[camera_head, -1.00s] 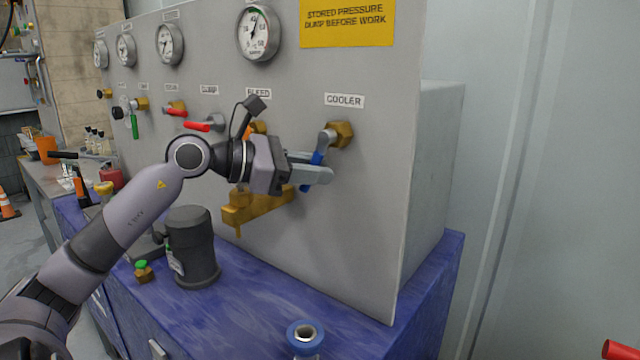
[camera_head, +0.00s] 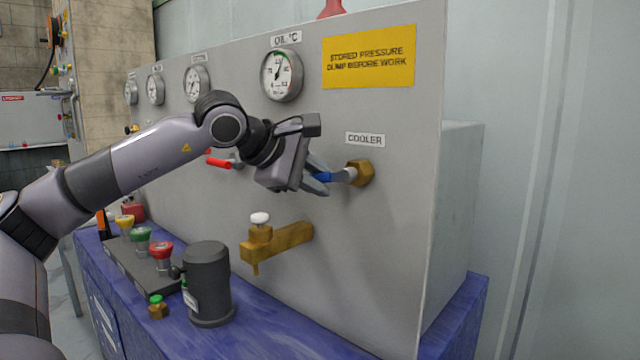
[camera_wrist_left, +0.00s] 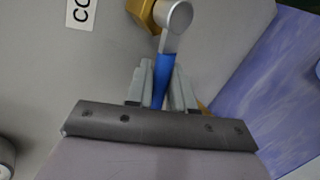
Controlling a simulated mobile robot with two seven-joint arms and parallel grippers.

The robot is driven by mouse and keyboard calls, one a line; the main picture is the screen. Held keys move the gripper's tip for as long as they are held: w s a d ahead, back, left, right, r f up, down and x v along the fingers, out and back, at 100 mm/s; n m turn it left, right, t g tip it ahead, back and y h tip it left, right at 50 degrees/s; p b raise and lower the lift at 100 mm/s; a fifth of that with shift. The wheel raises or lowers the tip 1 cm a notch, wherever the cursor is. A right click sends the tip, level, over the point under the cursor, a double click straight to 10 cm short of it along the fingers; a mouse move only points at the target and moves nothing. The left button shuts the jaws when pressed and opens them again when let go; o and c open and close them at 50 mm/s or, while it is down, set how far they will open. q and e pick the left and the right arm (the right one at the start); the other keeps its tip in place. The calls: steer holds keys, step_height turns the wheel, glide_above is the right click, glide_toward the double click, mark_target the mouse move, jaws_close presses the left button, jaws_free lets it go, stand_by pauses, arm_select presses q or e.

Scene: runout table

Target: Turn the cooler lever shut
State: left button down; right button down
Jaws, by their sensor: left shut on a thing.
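The cooler lever (camera_head: 343,175) has a blue grip and a grey metal arm on a brass hex fitting (camera_head: 361,173), below the COOLER label on the grey panel. It now points left, roughly level, in the head view. My left gripper (camera_head: 318,178) is shut on the blue grip. In the left wrist view the blue grip (camera_wrist_left: 160,75) sits between the two grey fingers of the left gripper (camera_wrist_left: 161,88), and the metal end and brass fitting lie beyond. My right gripper is not in view.
A brass spout with a white knob (camera_head: 277,242) juts from the panel below my gripper. A dark grey canister (camera_head: 207,285) and a box with coloured buttons (camera_head: 143,258) stand on the blue bench (camera_head: 270,335). Gauges (camera_head: 282,75) line the panel above.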

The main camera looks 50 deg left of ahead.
arm_select(q)
steer(key=shift+r+m+y+p, duration=0.3)
steer(key=shift+r+m+y, duration=0.2)
steer(key=shift+r+y, duration=0.1)
steer(key=shift+a+r, duration=0.1)
steer(key=shift+r+m+y, duration=0.1)
steer(key=shift+m+y, duration=0.2)
steer(key=c, duration=1.1)
jaws_free()
steer(key=b+v, duration=0.1)
steer(key=v, duration=0.6)
